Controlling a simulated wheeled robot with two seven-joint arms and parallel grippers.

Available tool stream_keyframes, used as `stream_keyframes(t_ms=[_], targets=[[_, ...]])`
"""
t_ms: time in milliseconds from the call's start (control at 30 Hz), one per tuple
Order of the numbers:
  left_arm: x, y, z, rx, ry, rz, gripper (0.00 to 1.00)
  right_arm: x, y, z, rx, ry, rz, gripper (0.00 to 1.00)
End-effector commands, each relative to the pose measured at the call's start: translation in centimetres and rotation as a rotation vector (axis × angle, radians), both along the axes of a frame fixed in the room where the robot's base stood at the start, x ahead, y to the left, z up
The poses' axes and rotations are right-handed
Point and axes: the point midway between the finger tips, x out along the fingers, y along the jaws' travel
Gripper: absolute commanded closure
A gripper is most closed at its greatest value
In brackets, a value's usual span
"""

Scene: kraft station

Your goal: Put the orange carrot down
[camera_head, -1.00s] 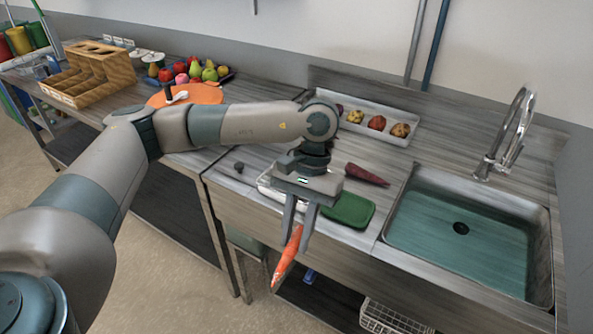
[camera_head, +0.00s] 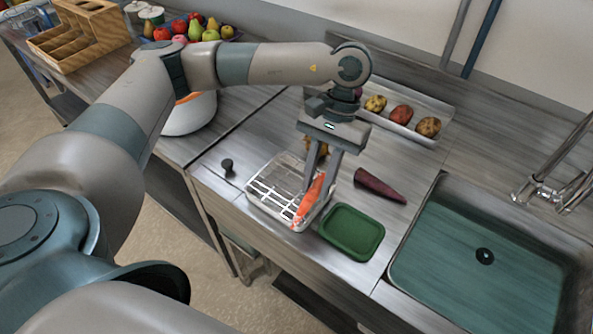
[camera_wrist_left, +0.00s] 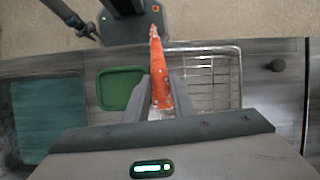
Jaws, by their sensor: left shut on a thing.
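The orange carrot (camera_head: 308,201) is held between the fingers of my left gripper (camera_head: 321,179), tilted, with one end pointing down toward the front. In the head view it overlaps the right side of a wire basket (camera_head: 262,187) on the counter. In the left wrist view the carrot (camera_wrist_left: 158,72) points away from my fingers (camera_wrist_left: 160,95), between the green tray and the wire basket (camera_wrist_left: 225,66). I cannot tell whether the carrot touches the basket.
A green tray (camera_head: 352,231) lies right of the basket. A dark purple carrot (camera_head: 379,186) lies behind it. The sink (camera_head: 470,285) is at the right. A metal tray (camera_head: 447,112) with several potato-like vegetables stands at the back. A small dark knob (camera_head: 227,166) is left of the basket.

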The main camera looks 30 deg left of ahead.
Motion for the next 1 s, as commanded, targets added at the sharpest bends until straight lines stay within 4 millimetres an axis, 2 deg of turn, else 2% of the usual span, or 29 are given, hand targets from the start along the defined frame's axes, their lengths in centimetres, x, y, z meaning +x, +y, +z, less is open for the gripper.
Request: stream_keyframes(t_ms=[267, 567, 767, 1000], targets=[[0.0, 0.0, 0.0, 0.0, 0.0, 0.0, 1.0, -1.3, -0.1, 0.0, -0.001, 0.016, 0.0, 0.69], [0.2, -0.2, 0.1, -0.001, 0.0, 0.049, 1.0, -1.1, -0.1, -0.2, -0.001, 0.013, 0.0, 0.69], [0.9, -0.7, 0.8, -0.005, 0.001, 0.253, 1.0, -0.4, 0.0, -0.5, 0.0, 0.004, 0.0, 0.69], [2.5, -1.4, 2.7, -0.01, 0.0, 0.68, 1.0, -0.1, 0.1, -1.1, 0.002, -0.004, 0.0, 0.69]])
